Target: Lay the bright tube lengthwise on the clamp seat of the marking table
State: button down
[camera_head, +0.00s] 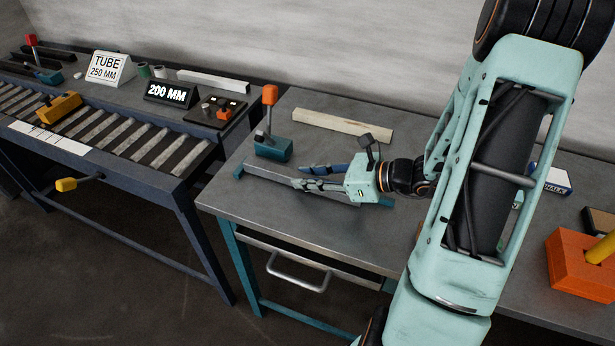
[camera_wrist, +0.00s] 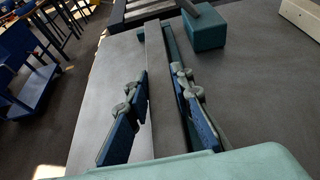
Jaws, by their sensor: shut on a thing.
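The bright tube (camera_wrist: 155,60) is a long pale grey bar between my gripper's blue fingers (camera_wrist: 159,76) in the wrist view. In the head view my gripper (camera_head: 300,176) is shut on the tube (camera_head: 270,173), low over the marking table (camera_head: 232,196). The clamp seat, a dark long support with teal ends (camera_head: 239,173), runs along the same line as the tube. In the wrist view the seat (camera_wrist: 176,50) shows just right of the tube. I cannot tell whether the tube touches the seat. My fingers hide part of both.
A teal clamp block with an orange-topped lever (camera_head: 272,148) stands behind the seat's left end. A pale wooden bar (camera_head: 342,125) lies farther back. An orange block (camera_head: 582,264) stands at right. A roller conveyor (camera_head: 125,140) is at left. The table's front left is clear.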

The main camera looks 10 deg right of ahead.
jog(key=shift+f, duration=0.2)
jog(key=c, duration=1.7)
grip_release()
jog(key=shift+s+f, duration=0.1)
jog(key=shift+f, duration=0.05)
jog(key=shift+r, duration=0.2)
jog(key=v, duration=0.4)
jog(key=p+v, duration=0.1)
jog(key=v, duration=0.3)
jog(key=r+p+v, duration=0.1)
jog(key=v, duration=0.3)
jog(key=shift+r, duration=0.1)
